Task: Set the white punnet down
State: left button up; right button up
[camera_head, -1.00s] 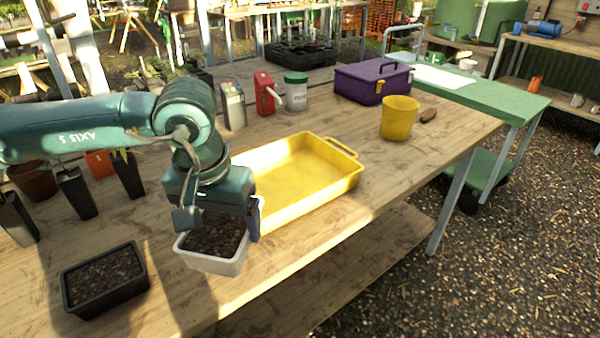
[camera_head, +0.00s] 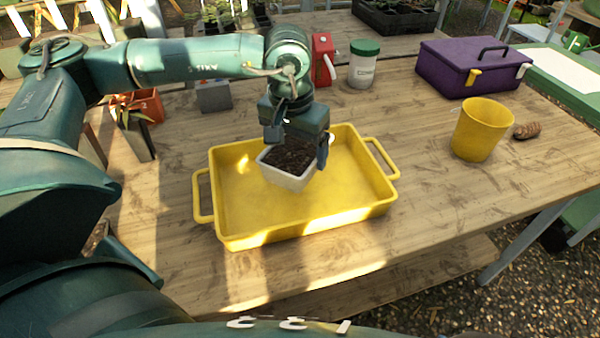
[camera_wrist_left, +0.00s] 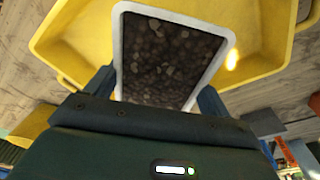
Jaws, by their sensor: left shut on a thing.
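The white punnet (camera_head: 287,178), filled with dark soil, is over the yellow tray (camera_head: 340,221) in the head view. My left gripper (camera_head: 296,150) is shut on the punnet, with a finger on either side of it. The punnet looks upright; I cannot tell whether its base touches the tray floor. In the left wrist view the punnet (camera_wrist_left: 170,60) fills the space between the fingers, and the yellow tray (camera_wrist_left: 262,40) lies beyond it. My right gripper is not in view.
A yellow pot (camera_head: 480,130) stands right of the tray, with a brown object (camera_head: 527,131) beside it. A purple toolbox (camera_head: 470,68), a green-lidded jar (camera_head: 363,66) and a red container (camera_head: 323,60) stand behind. Bare wooden table (camera_head: 420,200) lies right of the tray.

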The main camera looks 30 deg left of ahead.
aim_at(294, 150)
pick_arm(q)
jog(key=shift+s+f, duration=0.1)
jog(key=shift+f, duration=2.9)
jog(key=shift+f, duration=0.2)
jog(key=o, duration=1.1)
jog(key=shift+c, duration=0.2)
jog(key=shift+r, duration=0.1)
jog(key=r, duration=0.4)
jog(key=s+r, duration=0.1)
jog(key=r, duration=0.7)
jog(key=shift+s, duration=0.25)
